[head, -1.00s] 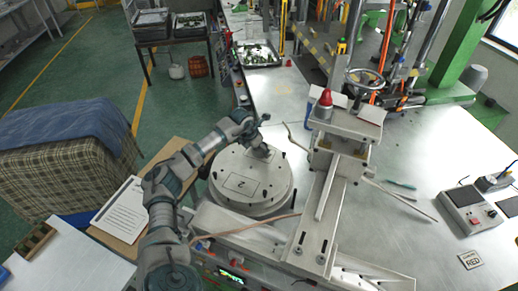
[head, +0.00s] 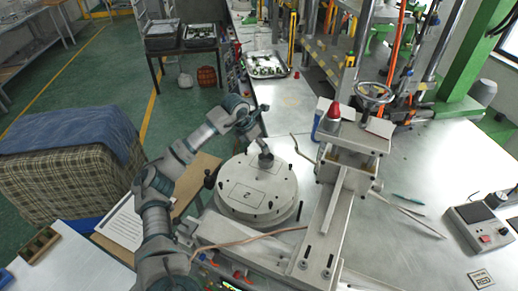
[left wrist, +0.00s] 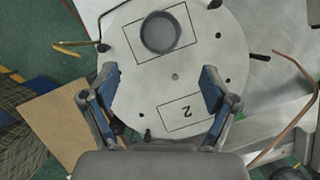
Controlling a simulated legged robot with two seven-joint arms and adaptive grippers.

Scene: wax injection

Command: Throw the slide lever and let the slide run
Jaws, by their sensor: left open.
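A round pale turntable plate (head: 240,200) marked "2" sits left of the metal slide rail (head: 322,238). A short grey cup (head: 266,160) stands on the plate; in the left wrist view the cup (left wrist: 160,33) sits inside a drawn square. My left gripper (head: 256,128) is above the plate, close to the cup. Its blue-padded fingers (left wrist: 158,88) are open and empty over the plate. A bent copper-coloured rod (head: 262,238) runs below the plate and also shows in the wrist view (left wrist: 301,110). I cannot tell which part is the slide lever. My right gripper is not in view.
A clamp block with a red knob (head: 334,111) and handwheel (head: 374,93) stands at the rail's far end. A control box (head: 478,228) lies on the bench at right. A parts tray (head: 265,68) is farther back. The bench's right middle is mostly clear.

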